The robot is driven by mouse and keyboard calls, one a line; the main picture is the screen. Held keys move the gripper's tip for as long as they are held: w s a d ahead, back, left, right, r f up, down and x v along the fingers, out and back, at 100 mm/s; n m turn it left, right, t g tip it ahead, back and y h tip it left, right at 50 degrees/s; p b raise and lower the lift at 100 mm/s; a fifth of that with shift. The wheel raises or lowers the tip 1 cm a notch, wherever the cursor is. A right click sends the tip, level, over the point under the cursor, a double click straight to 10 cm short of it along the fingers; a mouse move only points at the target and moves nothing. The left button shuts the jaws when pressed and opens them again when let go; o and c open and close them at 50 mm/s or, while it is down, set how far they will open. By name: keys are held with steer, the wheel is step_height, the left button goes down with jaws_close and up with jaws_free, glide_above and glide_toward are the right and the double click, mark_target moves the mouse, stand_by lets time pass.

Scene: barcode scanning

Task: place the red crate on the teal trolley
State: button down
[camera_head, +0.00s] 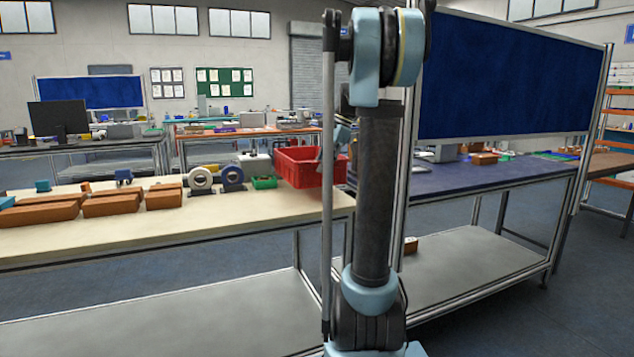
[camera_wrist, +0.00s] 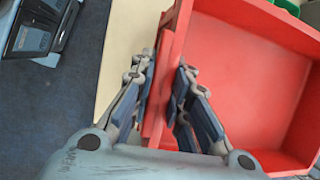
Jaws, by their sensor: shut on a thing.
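The red crate (camera_head: 300,168) is at the right end of the light-topped workbench in the head view, partly hidden behind my arm. In the wrist view the crate (camera_wrist: 250,70) fills the right side and looks empty. My gripper (camera_wrist: 165,85) is shut on the crate's near wall, with one finger outside and one inside. In the head view my gripper (camera_head: 328,148) is small and partly hidden beside the crate. I cannot tell whether the crate rests on the bench or is held just above it. No teal trolley is recognisable in either view.
Tape rolls (camera_head: 201,180), a small green bin (camera_head: 264,182) and brown bins (camera_head: 112,203) stand on the workbench (camera_head: 240,210) left of the crate. A blue-topped bench (camera_head: 470,175) with a blue panel (camera_head: 510,75) stands to the right. Bare bench lies in front of the crate.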

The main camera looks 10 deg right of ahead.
steer(key=shift+f, duration=2.6)
steer(key=c, duration=1.5)
jaws_free()
steer(key=v, duration=1.2)
steer(key=shift+s, duration=0.1)
